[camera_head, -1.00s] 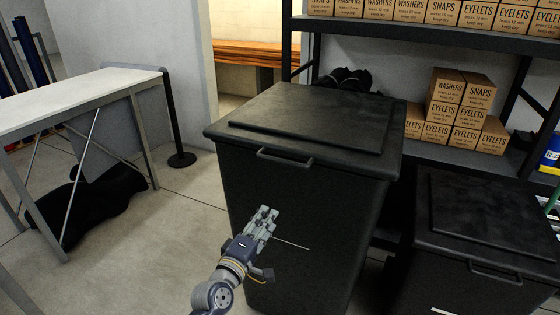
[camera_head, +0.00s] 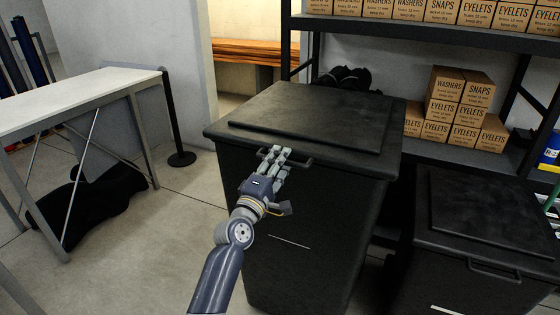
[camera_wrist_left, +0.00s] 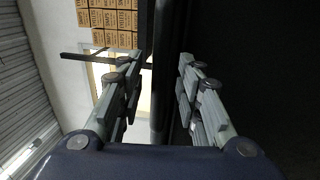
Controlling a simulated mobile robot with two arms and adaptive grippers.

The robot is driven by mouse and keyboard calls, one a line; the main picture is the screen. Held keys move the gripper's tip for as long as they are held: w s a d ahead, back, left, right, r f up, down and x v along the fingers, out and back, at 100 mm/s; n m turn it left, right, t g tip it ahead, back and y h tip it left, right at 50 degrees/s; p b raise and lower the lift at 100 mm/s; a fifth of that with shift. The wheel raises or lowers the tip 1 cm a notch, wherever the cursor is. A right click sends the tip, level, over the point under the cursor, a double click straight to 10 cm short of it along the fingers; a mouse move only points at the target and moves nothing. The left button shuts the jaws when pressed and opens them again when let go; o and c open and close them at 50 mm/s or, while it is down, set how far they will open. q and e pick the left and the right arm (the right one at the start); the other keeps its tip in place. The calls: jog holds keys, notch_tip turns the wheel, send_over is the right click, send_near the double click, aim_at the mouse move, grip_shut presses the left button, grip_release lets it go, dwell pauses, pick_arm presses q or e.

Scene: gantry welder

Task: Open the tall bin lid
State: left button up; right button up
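The tall black bin (camera_head: 310,235) stands in the middle of the head view. Its lid (camera_head: 330,110) lies shut on top, with a dark bar handle (camera_head: 303,162) at the front edge. My left gripper (camera_head: 279,154) is at the handle, its fingers overlapping the handle's left part. In the left wrist view the two fingers (camera_wrist_left: 160,75) are spread apart. A dark upright band (camera_wrist_left: 165,75) shows between them; I cannot tell whether it is the handle or the lid edge. Contact with the handle is unclear. My right gripper is not in view.
A lower black bin (camera_head: 485,230) stands at the right. A shelf (camera_head: 440,36) with cardboard boxes (camera_head: 465,105) is behind. A white table (camera_head: 85,95) and a black post (camera_head: 178,120) are at the left. Open floor (camera_head: 165,235) lies left of the tall bin.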

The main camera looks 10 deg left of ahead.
pick_arm(q)
jog(key=shift+w, duration=0.25)
grip_shut()
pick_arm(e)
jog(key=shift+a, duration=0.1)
pick_arm(q)
jog(key=shift+d+r+p, duration=0.1)
jog(key=shift+r+p, duration=0.35)
jog(key=shift+r, duration=0.1)
jog(key=w+d+r+p, duration=0.1)
jog(key=w+r+p, duration=0.3)
jog(key=r+p, duration=0.3)
jog(key=w+d+r+p, duration=0.1)
jog(key=w+r+p, duration=0.3)
jog(key=r, duration=1.3)
jog(key=w+d+r+p, duration=0.1)
jog(key=w+r+p, duration=0.2)
jog(key=r+p, duration=0.7)
notch_tip(320, 180, up, 2)
jog(key=shift+w+d, duration=0.35)
jog(key=shift+w, duration=0.05)
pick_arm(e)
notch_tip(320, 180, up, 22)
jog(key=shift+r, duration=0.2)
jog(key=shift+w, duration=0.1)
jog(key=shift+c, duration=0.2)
